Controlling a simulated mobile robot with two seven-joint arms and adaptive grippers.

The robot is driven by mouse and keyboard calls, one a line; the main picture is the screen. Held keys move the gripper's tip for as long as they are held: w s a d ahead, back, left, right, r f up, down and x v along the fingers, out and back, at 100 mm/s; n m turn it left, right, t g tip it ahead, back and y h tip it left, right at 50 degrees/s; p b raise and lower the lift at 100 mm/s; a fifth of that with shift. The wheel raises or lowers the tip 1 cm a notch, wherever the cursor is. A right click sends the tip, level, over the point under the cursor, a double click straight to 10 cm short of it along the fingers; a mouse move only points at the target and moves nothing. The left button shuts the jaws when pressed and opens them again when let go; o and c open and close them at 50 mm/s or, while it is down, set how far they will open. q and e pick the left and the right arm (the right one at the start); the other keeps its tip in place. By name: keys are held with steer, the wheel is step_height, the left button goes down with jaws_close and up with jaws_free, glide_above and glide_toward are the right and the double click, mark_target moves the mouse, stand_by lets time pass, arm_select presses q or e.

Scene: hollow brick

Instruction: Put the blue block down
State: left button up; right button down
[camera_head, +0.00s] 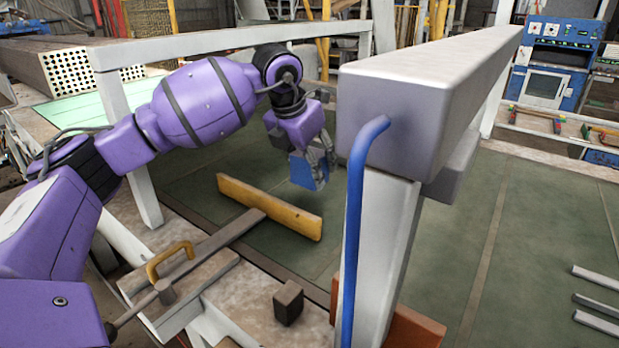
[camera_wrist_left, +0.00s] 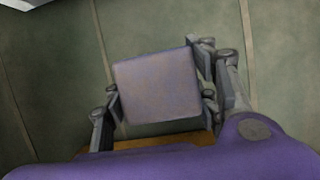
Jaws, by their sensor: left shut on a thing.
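My left gripper (camera_head: 318,158) reaches in on the purple arm from the left and is shut on the blue block (camera_head: 308,171). The block hangs from the fingers above the green floor panel, just beyond a yellow bar. In the left wrist view the block (camera_wrist_left: 156,86) shows a greyish-purple face between the two fingers of the gripper (camera_wrist_left: 160,95). The green surface lies below it in that view. The exact gap between the block and the surface is hard to tell. My right gripper is not in view.
The yellow bar (camera_head: 268,207) lies close in front of the block. A large grey beam on a post (camera_head: 385,240) with a blue pipe (camera_head: 353,230) stands just right of it. A small brown block (camera_head: 288,302) sits at the front. Green surface (camera_head: 540,220) at right is mostly open.

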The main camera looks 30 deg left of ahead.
mark_target(310, 177)
arm_select(q)
steer(key=shift+w+a+f, duration=0.15)
steer(key=shift+w+f, duration=0.2)
steer(key=shift+f, duration=0.1)
steer(key=shift+w+a+f, duration=0.1)
steer(key=shift+f, duration=1.5)
steer(key=shift+f, duration=0.15)
steer(key=o, duration=1.3)
steer(key=shift+r, duration=0.25)
steer(key=v, duration=1.1)
steer(key=shift+s+r, duration=0.25)
steer(key=shift+r, duration=0.05)
